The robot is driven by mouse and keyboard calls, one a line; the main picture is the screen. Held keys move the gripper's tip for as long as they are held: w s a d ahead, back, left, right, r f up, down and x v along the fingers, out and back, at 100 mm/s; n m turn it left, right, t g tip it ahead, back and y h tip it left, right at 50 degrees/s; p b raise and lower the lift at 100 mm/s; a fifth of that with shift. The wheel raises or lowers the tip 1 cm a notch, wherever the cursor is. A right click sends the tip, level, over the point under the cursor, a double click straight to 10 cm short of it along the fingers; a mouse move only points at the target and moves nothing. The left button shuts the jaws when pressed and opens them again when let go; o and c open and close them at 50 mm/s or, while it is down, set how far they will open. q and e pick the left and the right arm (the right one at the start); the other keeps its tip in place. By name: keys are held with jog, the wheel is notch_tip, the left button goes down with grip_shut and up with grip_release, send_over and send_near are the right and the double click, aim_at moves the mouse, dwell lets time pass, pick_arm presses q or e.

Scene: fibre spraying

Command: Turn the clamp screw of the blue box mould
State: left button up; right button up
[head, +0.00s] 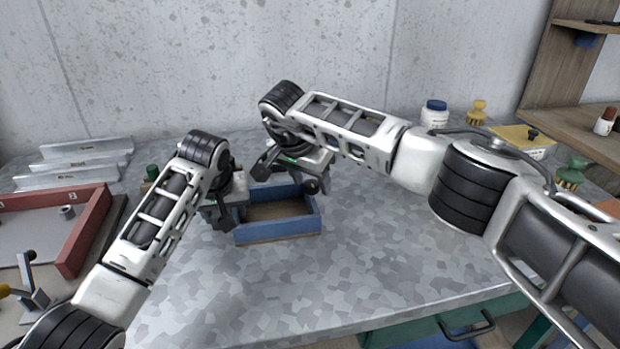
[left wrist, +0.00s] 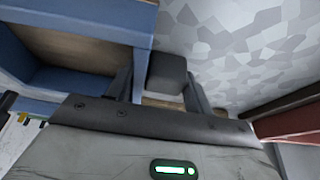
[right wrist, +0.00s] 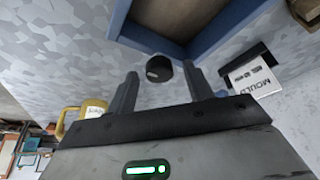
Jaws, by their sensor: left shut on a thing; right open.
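The blue box mould (head: 280,229) stands on the grey speckled table, an open rectangular frame with a brown inside. My left gripper (left wrist: 160,88) is at its left end, shut on a dark grey block (left wrist: 167,72) beside the blue wall (left wrist: 100,20). My right gripper (right wrist: 162,88) is open at the mould's right back side. A round black knob (right wrist: 159,68), seemingly the clamp screw's, shows between and just beyond its fingers, close to the blue wall (right wrist: 150,42). I cannot tell if they touch. In the head view the knob (head: 310,186) shows beside the right gripper.
A card marked "MOULD" (right wrist: 256,75) stands by the mould. A red frame (head: 85,235) lies at the left, with metal angle bars (head: 80,160) behind. A white jar with a blue lid (head: 434,114) and a yellow bottle (head: 477,112) stand at the back right. The table front is clear.

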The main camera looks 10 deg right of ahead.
jog(key=c, duration=1)
jog(key=shift+a+m+g+h, duration=0.1)
jog(key=shift+m+g+h, duration=0.25)
jog(key=shift+m, duration=0.8)
jog(key=shift+a+m+g+h, duration=0.15)
jog(key=shift+m+g, duration=0.3)
jog(key=shift+m, duration=0.7)
jog(key=shift+d, duration=0.15)
jog(key=shift+r, duration=0.1)
jog(key=o, duration=1)
jog(key=v, duration=1.2)
